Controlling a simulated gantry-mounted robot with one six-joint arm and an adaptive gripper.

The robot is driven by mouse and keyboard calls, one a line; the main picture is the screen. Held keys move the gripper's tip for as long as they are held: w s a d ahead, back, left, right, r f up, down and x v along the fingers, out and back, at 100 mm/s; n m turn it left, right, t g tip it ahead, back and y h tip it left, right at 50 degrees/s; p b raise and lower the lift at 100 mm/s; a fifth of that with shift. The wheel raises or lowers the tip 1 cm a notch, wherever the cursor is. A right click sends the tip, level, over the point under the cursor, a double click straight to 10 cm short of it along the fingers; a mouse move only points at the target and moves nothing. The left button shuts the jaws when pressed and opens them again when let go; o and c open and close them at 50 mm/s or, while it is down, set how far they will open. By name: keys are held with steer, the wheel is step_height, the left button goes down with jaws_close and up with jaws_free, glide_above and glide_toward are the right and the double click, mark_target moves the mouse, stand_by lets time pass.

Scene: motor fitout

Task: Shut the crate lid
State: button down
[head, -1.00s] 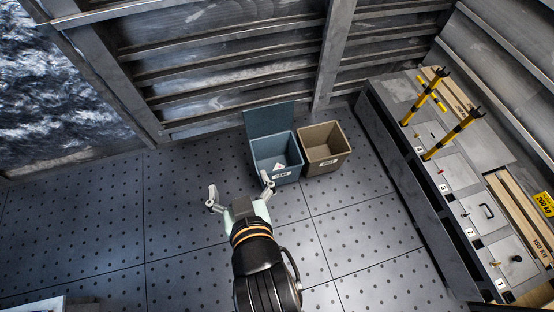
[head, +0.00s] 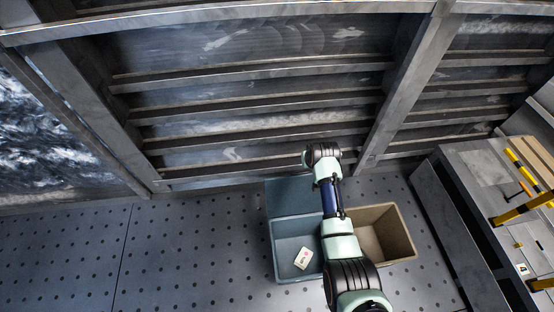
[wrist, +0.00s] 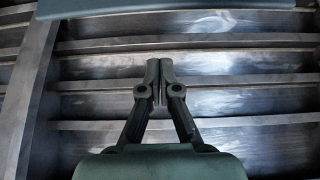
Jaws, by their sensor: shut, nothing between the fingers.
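The blue-grey crate (head: 281,262) stands on the floor in the head view, with a small white labelled item (head: 303,258) inside. Its lid (head: 287,196) is open and stands up at the crate's back edge, towards the wall. My arm reaches over the crate's right side to the lid's right, and hides part of both. My gripper (wrist: 158,75) is shut and empty in the wrist view, pointing at the slatted wall. In the head view the fingers are hidden behind my wrist. A blue-grey edge, likely the lid (wrist: 180,8), crosses the top of the wrist view.
A tan bin (head: 392,238) stands right beside the crate, partly behind my arm. The ribbed metal wall (head: 255,100) rises close behind both. A grey workbench (head: 470,215) with yellow-black posts stands at the right. The floor to the left is clear.

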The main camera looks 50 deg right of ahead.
mark_target(305, 175)
steer(key=b+x, duration=0.2)
steer(key=x, duration=0.1)
steer(key=b+x, duration=0.3)
steer(key=s+a+f+b+x, duration=0.1)
steer(key=b+x, duration=0.1)
steer(key=x, duration=0.1)
steer(key=shift+w+f+b, duration=0.1)
steer(key=shift+f+b, duration=0.05)
steer(key=shift+b, duration=0.15)
steer(key=shift+s+a+f, duration=0.2)
steer(key=shift+s+a, duration=0.4)
steer(key=shift+a, duration=0.05)
steer(key=shift+s+a+f, duration=0.2)
steer(key=shift+s+a, duration=0.4)
steer(key=shift+a, duration=0.05)
